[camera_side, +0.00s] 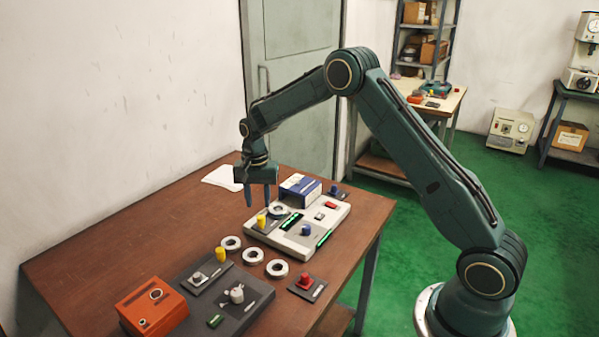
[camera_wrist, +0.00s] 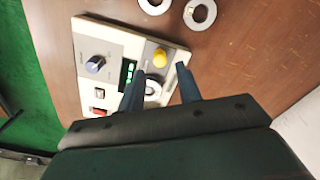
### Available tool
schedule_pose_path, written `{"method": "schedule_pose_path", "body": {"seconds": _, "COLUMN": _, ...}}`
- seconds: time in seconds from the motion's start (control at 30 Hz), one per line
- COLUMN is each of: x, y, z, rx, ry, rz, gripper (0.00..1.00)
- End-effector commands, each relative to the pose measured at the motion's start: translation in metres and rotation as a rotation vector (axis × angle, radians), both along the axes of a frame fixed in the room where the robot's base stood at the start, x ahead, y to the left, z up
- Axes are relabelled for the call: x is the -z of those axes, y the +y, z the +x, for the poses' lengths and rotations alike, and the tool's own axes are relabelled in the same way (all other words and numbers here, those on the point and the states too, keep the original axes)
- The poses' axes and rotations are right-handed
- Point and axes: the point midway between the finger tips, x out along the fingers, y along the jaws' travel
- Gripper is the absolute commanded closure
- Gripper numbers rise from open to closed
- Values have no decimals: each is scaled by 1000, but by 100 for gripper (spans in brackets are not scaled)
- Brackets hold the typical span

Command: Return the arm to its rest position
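My gripper (camera_side: 257,198) hangs over the back left part of the light control panel (camera_side: 335,213), with its fingers pointing down. In the wrist view my gripper (camera_wrist: 160,78) is open, with a clear gap and nothing held between the fingers. One ring (camera_side: 279,209) lies on the panel near a yellow knob (camera_side: 261,221). That ring (camera_wrist: 153,88) is partly hidden by a finger in the wrist view. Three more white rings, the left (camera_side: 231,243), middle (camera_side: 253,255) and right (camera_side: 277,268), lie on the brown table (camera_side: 110,244).
A blue and white box (camera_side: 300,188) stands behind the panel. A dark panel (camera_side: 245,312), an orange box (camera_side: 152,306) and a red button block (camera_side: 306,286) are at the front. A yellow cylinder (camera_side: 220,255) is near the rings. The table's left side is clear.

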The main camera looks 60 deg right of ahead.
Motion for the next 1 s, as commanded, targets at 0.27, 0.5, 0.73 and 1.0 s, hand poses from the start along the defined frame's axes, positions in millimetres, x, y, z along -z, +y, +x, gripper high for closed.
{"method": "schedule_pose_path", "body": {"seconds": 0.27, "x": -50, "y": 11, "z": -18, "rx": -90, "ry": -46, "rz": -9, "gripper": 65}}
{"method": "schedule_pose_path", "body": {"seconds": 0.5, "x": -106, "y": 25, "z": -50, "rx": -209, "ry": -100, "rz": -25, "gripper": 65}}
{"method": "schedule_pose_path", "body": {"seconds": 0.73, "x": -151, "y": 38, "z": -88, "rx": -325, "ry": -152, "rz": -44, "gripper": 65}}
{"method": "schedule_pose_path", "body": {"seconds": 1.0, "x": -192, "y": 53, "z": -140, "rx": -461, "ry": -212, "rz": -73, "gripper": 65}}
